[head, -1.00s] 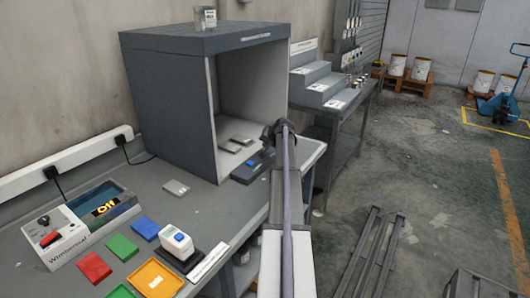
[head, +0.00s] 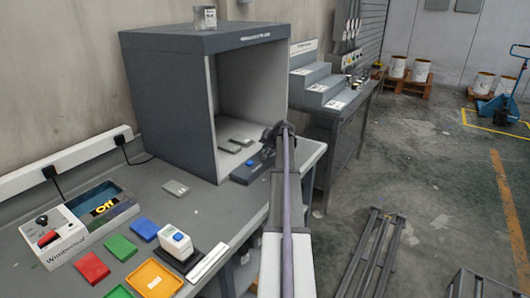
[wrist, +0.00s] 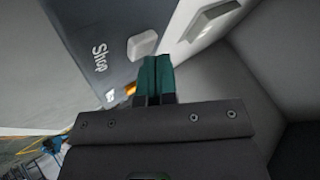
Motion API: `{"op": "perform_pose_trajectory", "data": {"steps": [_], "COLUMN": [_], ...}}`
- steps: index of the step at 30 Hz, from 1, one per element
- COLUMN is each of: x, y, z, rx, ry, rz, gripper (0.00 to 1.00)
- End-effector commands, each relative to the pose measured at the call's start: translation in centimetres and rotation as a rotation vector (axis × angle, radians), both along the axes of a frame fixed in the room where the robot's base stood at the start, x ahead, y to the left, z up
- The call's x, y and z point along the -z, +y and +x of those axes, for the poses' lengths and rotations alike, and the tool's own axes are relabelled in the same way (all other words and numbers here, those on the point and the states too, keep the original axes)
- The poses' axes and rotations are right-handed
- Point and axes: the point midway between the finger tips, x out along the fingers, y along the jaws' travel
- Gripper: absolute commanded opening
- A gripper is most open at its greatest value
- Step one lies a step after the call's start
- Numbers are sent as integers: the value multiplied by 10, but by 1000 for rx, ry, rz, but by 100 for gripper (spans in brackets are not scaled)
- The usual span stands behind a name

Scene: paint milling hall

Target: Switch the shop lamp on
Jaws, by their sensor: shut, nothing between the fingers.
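In the wrist view, a dark panel carries the word "Shop" with a pale grey button (wrist: 142,44) beside it. My gripper (wrist: 155,72) has its teal fingers together and empty, close to that button; I cannot tell whether they touch. In the head view, a dark control strip (head: 243,178) with a blue button (head: 250,163) lies at the front edge of the grey viewing booth (head: 165,110). My arm's end is by the strip's right end, and the fingers are hidden there. The booth interior looks grey; no lamp shows clearly.
Flat grey plates (head: 228,147) lie inside the booth. On the bench are coloured cards, an orange tray (head: 154,280), a white device (head: 176,242) and a box (head: 75,226). A stepped stand (head: 322,85) is behind. A small orange part (wrist: 130,89) shows beside my fingers.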

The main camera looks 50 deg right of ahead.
Motion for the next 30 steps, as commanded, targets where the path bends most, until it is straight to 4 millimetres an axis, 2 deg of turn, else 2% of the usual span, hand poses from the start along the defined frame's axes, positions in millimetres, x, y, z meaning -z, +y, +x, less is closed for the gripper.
{"op": "perform_pose_trajectory", "data": {"steps": [8, 16, 25, 30], "x": [0, -18, -17, -35], "y": [0, 0, 0, 0], "z": [0, 0, 0, 0], "rx": [0, 0, 0, 0], "ry": [0, 0, 0, 0], "rz": [0, 0, 0, 0], "gripper": [0, 0, 0, 0]}}
